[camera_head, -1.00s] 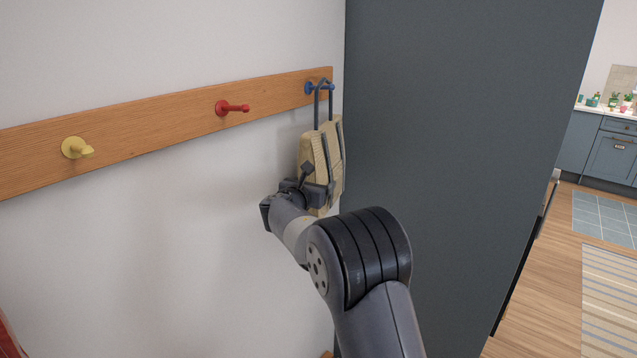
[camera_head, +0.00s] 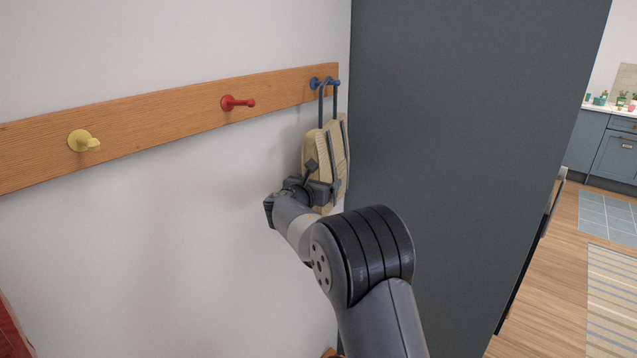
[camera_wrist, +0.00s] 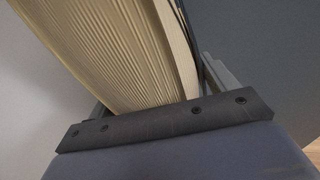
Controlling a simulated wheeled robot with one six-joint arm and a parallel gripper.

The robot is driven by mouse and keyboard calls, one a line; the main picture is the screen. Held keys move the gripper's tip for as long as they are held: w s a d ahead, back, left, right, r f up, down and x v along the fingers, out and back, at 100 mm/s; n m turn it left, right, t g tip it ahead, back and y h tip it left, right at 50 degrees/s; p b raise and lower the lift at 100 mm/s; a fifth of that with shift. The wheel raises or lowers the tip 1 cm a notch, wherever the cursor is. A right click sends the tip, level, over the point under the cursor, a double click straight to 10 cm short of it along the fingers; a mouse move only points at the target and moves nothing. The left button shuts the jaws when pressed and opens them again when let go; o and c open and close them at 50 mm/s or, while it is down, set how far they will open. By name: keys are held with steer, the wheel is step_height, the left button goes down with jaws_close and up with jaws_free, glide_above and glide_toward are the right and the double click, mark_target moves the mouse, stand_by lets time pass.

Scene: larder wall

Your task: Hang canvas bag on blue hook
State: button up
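The canvas bag (camera_head: 313,150) is tan with dark straps and two dark handles, upright against the wall at the right end of the rail. Its handle tops are at the blue hook (camera_head: 315,83) and appear looped over it; exact contact is too small to tell. My gripper (camera_head: 323,178) is at the bag's lower part, one finger on each side of it. In the wrist view the ribbed bag (camera_wrist: 125,50) fills the space between the fingers, and my gripper (camera_wrist: 160,95) appears closed on it. The left finger is mostly hidden behind the bag.
The wooden rail (camera_head: 160,115) also carries a red hook (camera_head: 238,103) and a yellow hook (camera_head: 83,141), both empty. A tall dark grey panel (camera_head: 450,130) stands close to the right of the bag. Open floor lies farther right.

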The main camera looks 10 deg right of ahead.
steer(key=o, duration=0.3)
steer(key=shift+o, duration=0.2)
steer(key=shift+f, duration=0.15)
steer(key=b+v, duration=0.3)
steer(key=v, duration=0.8)
steer(key=shift+w, duration=0.1)
steer(key=p+x, duration=0.1)
steer(key=x, duration=0.2)
steer(key=p+x, duration=0.1)
steer(key=x, duration=0.3)
steer(key=r+p+x, duration=0.1)
steer(key=x, duration=0.2)
steer(key=shift+w+d, duration=0.1)
steer(key=shift+d, duration=0.45)
steer(key=shift+d+r+p, duration=0.1)
steer(key=shift+r+p, duration=0.05)
steer(key=shift+p, duration=0.15)
